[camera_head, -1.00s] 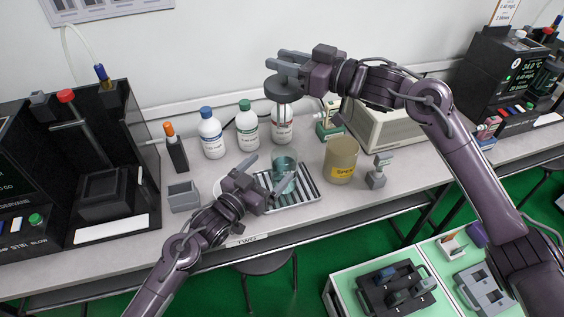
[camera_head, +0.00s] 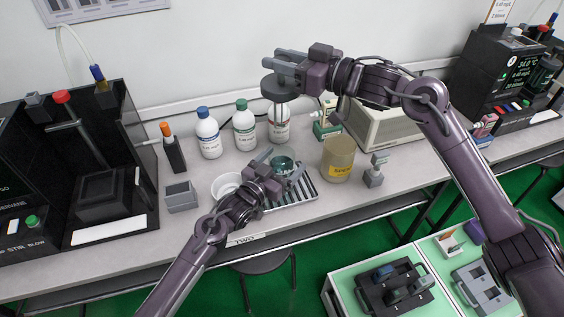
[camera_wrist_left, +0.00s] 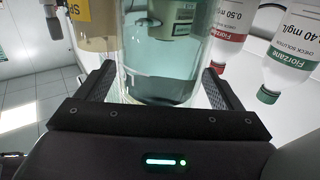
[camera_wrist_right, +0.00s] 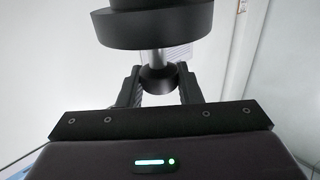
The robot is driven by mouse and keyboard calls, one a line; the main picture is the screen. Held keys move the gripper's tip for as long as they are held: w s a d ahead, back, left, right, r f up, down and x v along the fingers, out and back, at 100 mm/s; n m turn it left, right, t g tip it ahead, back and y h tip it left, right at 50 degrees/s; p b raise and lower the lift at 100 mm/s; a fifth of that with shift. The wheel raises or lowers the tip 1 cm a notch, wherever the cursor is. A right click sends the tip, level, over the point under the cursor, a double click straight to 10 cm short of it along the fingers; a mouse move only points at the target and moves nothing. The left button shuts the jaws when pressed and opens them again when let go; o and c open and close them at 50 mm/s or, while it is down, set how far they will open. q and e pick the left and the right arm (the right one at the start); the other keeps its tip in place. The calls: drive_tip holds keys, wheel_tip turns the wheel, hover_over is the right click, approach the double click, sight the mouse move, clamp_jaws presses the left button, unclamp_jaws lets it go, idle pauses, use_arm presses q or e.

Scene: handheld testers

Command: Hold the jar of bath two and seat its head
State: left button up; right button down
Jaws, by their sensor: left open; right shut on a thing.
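The glass jar (camera_head: 283,163) with teal liquid stands on a striped tray (camera_head: 308,194) above the "TWO" label at the bench edge. My left gripper (camera_head: 287,177) is open, with its fingers on either side of the jar. The left wrist view shows the jar (camera_wrist_left: 160,60) between the two fingers; I cannot tell whether they touch it.
Several bottles with coloured caps, one a white bottle with a green cap (camera_head: 245,128), stand behind the jar. A tan jar (camera_head: 338,160) and a small grey stand (camera_head: 375,172) are to its right. A white bowl (camera_head: 226,183) and a grey box (camera_head: 181,196) are to its left.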

sight(287, 111)
use_arm(q)
drive_tip(key=c, duration=1.5)
use_arm(e)
drive_tip(key=shift+m+t+h, duration=0.6)
drive_tip(key=shift+m+t, duration=0.1)
drive_tip(key=shift+t, duration=0.2)
wheel_tip(287, 111, down, 12)
drive_tip(key=shift+r, duration=0.25)
